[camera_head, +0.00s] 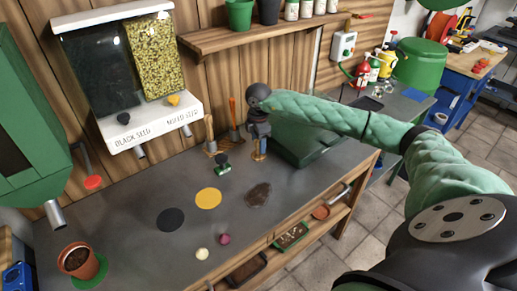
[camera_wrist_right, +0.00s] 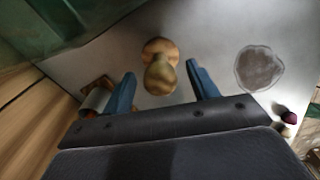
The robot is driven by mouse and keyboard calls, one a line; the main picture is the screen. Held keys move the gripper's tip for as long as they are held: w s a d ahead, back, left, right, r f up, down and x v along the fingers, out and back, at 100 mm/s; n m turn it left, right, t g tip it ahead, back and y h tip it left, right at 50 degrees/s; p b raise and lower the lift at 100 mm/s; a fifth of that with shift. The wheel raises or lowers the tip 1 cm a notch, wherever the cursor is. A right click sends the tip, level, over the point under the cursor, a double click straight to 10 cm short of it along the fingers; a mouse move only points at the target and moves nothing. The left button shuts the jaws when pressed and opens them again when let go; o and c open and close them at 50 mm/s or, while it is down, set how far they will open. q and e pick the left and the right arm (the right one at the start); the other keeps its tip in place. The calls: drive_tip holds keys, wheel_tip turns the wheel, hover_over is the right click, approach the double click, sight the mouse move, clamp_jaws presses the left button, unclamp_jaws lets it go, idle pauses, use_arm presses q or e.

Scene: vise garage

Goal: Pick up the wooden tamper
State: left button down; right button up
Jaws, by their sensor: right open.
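The wooden tamper (camera_head: 259,154) stands on the grey workbench near the back wall, partly hidden by my right gripper in the head view. In the right wrist view the tamper (camera_wrist_right: 160,72) shows as a rounded wooden knob over a wider wooden base. My right gripper (camera_head: 258,142) is above it, pointing down. In the right wrist view the blue fingers of this gripper (camera_wrist_right: 160,88) are open, one on each side of the knob, with gaps at both sides. My left gripper is in neither view.
Left of the tamper are wooden-based tool holders (camera_head: 211,146) and a small green-and-black item (camera_head: 222,165). A dark green box (camera_head: 305,148) stands close on the right. A brown soil patch (camera_head: 258,195) lies in front. The seed dispenser (camera_head: 128,75) hangs on the wall at left.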

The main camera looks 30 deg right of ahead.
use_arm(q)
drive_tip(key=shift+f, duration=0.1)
use_arm(e)
drive_tip(key=shift+f, duration=0.1)
drive_tip(key=c, duration=1.1)
